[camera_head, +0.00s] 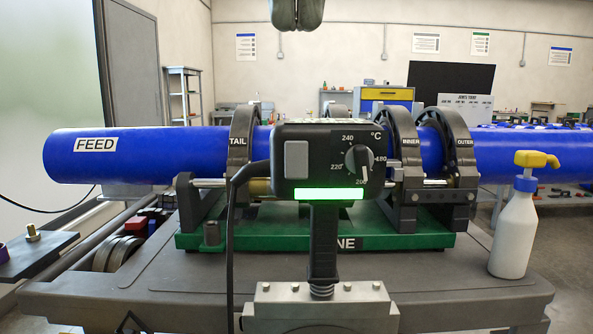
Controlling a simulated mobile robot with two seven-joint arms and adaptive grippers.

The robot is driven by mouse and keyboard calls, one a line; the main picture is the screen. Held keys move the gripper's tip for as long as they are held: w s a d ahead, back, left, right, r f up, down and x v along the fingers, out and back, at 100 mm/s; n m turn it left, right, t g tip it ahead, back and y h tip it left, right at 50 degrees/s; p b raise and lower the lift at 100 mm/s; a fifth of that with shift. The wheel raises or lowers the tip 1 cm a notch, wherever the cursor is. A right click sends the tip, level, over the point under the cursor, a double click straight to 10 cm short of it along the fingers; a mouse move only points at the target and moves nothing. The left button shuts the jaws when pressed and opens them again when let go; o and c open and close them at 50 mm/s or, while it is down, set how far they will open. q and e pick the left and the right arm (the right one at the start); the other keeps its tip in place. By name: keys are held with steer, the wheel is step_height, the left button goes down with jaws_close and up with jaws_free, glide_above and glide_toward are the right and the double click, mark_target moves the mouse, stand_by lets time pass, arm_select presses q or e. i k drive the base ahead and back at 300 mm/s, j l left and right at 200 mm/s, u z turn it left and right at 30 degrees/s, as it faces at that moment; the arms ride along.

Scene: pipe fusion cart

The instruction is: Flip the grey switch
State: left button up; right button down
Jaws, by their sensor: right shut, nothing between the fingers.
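The grey switch (297,160) is a flat upright rectangle on the left of the front face of a black control box (328,133). The box stands on a black handle in the middle of the view. Its dial (358,158) is to the right of the switch, and a green bar (315,194) glows below. My right gripper (297,24) shows only its two dark fingertips at the top edge. They are shut together, empty, and appear above the box in the picture, apart from it. My left gripper is not in view.
A blue pipe (170,152) runs behind the box through black clamps (404,155) on a green base (430,243). A black cable (231,240) hangs left of the handle. A white spray bottle (514,235) stands at the cart's right. The air between gripper and box looks clear.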

mark_target(295, 151)
steer(key=k, duration=1.5)
